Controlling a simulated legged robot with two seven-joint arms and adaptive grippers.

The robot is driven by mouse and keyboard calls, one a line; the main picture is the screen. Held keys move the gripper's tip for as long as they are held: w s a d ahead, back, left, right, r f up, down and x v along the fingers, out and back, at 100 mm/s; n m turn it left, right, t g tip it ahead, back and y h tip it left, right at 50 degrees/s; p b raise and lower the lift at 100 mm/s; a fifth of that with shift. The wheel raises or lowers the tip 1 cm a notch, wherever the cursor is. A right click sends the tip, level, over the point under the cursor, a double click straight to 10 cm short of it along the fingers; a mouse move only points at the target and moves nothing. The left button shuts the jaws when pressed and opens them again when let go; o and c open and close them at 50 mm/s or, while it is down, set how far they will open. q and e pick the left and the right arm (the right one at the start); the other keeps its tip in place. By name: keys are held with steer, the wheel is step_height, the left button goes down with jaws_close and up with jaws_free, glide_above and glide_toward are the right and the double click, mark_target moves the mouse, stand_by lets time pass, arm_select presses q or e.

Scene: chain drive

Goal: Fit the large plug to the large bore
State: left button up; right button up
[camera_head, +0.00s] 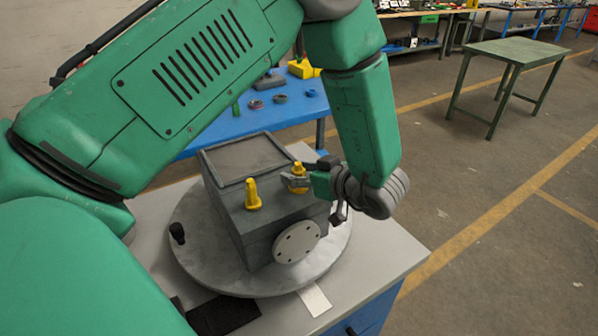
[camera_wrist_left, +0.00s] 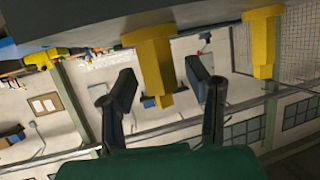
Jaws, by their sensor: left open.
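Two yellow stepped plugs stand upright on the top of a dark grey housing (camera_head: 262,222). One plug (camera_head: 252,194) is at the middle of the front ledge, the other plug (camera_head: 299,170) farther right. I cannot tell for sure which is the large one. My left gripper (camera_head: 298,182) is open, with its fingers at the right-hand plug. In the left wrist view, which looks upside down, the open fingers (camera_wrist_left: 160,70) lie to either side of the nearer plug (camera_wrist_left: 152,52); contact is not clear. The other plug (camera_wrist_left: 263,45) is to the right. No open bore is clearly visible.
The housing sits on a round metal turntable (camera_head: 195,250) with a black knob (camera_head: 177,233), on a grey bench (camera_head: 385,250). A pale round flange (camera_head: 297,242) is on the housing's front. A blue table (camera_head: 300,108) with small parts stands behind. My left arm covers much of the left.

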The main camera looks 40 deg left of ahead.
arm_select(q)
steer(key=v, duration=1.1)
steer(key=shift+d, duration=0.4)
steer(key=shift+a, duration=0.1)
